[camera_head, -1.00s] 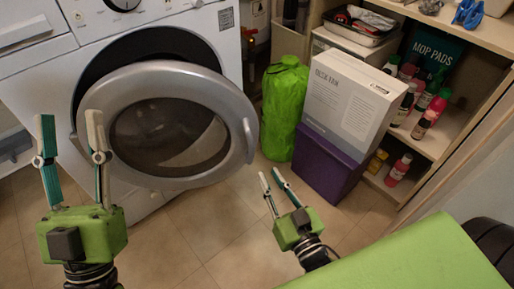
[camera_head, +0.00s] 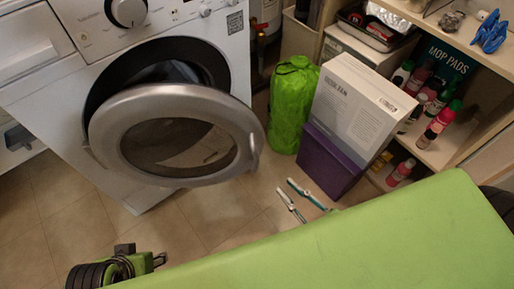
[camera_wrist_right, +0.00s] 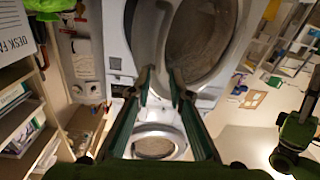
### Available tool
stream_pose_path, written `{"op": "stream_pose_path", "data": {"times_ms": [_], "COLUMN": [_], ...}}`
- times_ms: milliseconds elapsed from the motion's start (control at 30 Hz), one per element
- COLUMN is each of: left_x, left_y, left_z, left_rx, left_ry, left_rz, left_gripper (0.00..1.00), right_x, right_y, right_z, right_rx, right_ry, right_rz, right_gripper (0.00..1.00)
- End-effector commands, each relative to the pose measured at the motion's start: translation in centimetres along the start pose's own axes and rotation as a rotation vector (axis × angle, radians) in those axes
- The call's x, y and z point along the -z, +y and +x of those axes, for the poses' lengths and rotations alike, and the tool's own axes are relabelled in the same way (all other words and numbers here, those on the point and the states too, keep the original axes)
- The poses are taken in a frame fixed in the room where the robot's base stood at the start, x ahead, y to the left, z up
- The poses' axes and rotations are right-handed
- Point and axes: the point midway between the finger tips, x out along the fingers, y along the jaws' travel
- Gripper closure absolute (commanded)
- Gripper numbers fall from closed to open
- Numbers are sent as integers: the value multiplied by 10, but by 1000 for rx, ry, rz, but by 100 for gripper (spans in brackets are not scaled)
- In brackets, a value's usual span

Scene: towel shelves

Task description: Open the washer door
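The white washer (camera_head: 60,90) stands at the left in the head view. Its round grey-rimmed door (camera_head: 245,125) is swung out from the dark opening (camera_head: 95,95). My right gripper (camera_head: 284,185) is low over the floor, right of and below the door, apart from it; its two fingers are spread and empty. In the right wrist view the fingers (camera_wrist_right: 162,75) are also apart, with a round door (camera_wrist_right: 165,50) beyond them. My left gripper (camera_head: 140,262) is at the bottom left, below the door and apart from it; its fingers are mostly hidden.
A green bag (camera_head: 292,105) and a desk fan box (camera_head: 355,110) on a purple box (camera_head: 325,165) stand right of the door. A shelf (camera_head: 445,150) with bottles is at the right. Tiled floor (camera_head: 200,220) is free below the washer.

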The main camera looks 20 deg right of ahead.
Motion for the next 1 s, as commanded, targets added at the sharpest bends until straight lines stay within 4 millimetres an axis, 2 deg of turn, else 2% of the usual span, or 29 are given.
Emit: {"op": "stream_pose_path", "data": {"times_ms": [167,500,700,833,1000], "left_x": [-3,-4,-5,-6,-6], "left_y": [0,0,0,0,0], "left_z": [-3,1,4,5,5], "left_rx": [1,1,1,1,1], "left_ry": [-7,-4,-3,-3,-3], "left_rz": [0,0,0,0,0], "left_gripper": [60,60,60,60,60], "right_x": [0,1,0,0,0], "right_y": [0,1,0,0,0], "right_z": [17,88,121,133,138], "right_rx": [2,0,0,1,0], "right_ry": [4,6,3,2,1], "right_rz": [-2,-2,-1,-1,0], "right_gripper": [81,81,81,81,81]}}
